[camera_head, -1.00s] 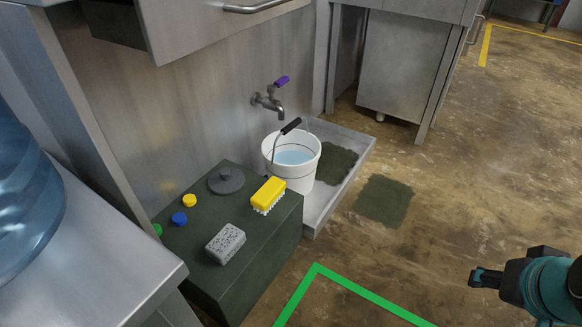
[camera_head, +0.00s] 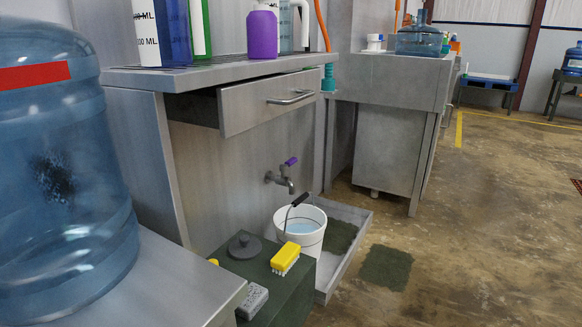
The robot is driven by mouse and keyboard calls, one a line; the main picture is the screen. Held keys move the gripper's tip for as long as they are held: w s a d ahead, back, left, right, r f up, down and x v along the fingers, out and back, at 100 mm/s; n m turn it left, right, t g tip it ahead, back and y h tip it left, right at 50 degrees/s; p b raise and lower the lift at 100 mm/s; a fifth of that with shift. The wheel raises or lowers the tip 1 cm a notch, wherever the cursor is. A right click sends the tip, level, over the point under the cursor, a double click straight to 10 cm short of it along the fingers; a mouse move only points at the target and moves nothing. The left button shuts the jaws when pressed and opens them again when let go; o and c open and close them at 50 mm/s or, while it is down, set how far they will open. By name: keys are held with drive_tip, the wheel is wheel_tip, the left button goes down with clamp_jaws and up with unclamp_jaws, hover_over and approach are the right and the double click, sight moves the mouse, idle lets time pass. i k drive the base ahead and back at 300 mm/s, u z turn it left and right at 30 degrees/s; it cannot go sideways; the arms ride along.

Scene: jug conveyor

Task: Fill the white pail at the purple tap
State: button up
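The white pail (camera_head: 301,241) stands upright in a shallow grey tray (camera_head: 352,213) on the floor, below and slightly in front of the tap. Pale blue water shows inside it, below the rim. Its wire handle with a black grip (camera_head: 300,199) stands up. The tap (camera_head: 282,180) is on the metal wall panel and has a purple lever (camera_head: 291,161). No stream shows from its spout. My gripper is not in view.
A dark green box (camera_head: 262,268) beside the pail bears a yellow brush (camera_head: 286,257), a grey lid (camera_head: 245,245) and a grey sponge (camera_head: 252,300). A drawer (camera_head: 268,102) stands partly open above. A large blue jug (camera_head: 62,170) fills the left.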

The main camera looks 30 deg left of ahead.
sight(283, 167)
drive_tip(key=z, duration=0.15)
drive_tip(key=i, duration=1.45)
drive_tip(key=u, duration=0.75)
